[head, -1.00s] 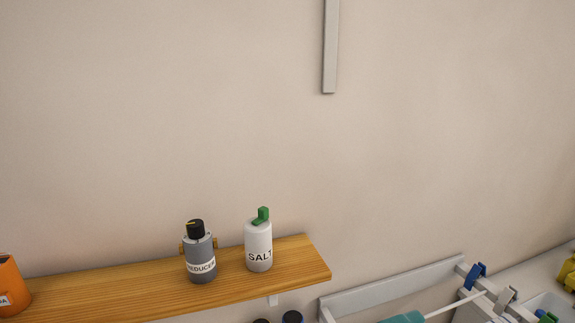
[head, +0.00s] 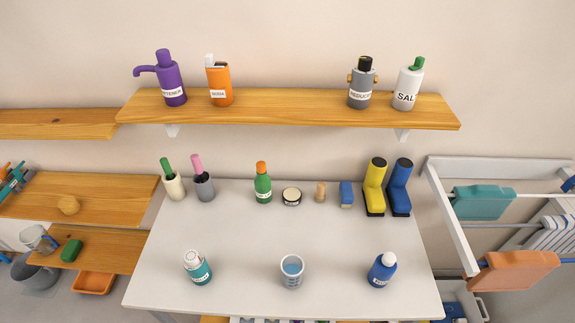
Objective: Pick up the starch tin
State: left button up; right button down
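A small round tin with a pale lid and a dark side (head: 291,196) stands on the white table top, towards the back middle. Its label is too small to read, so I cannot confirm that it is the starch tin. A green bottle with an orange cap (head: 263,186) stands just left of it, and a small wooden peg-like piece (head: 320,192) stands to its right. Neither of my grippers is in view.
The white table (head: 240,238) also holds a teal bottle (head: 197,269), a cup (head: 291,272) and a blue bottle (head: 382,271) along its front. A wooden shelf (head: 290,107) with several bottles hangs above. A drying rack (head: 452,225) stands at right.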

aim_at(200, 275)
jog(key=k+j, duration=0.5)
jog(key=j, duration=0.15)
jog(key=k+j, duration=0.5)
jog(key=j, duration=0.15)
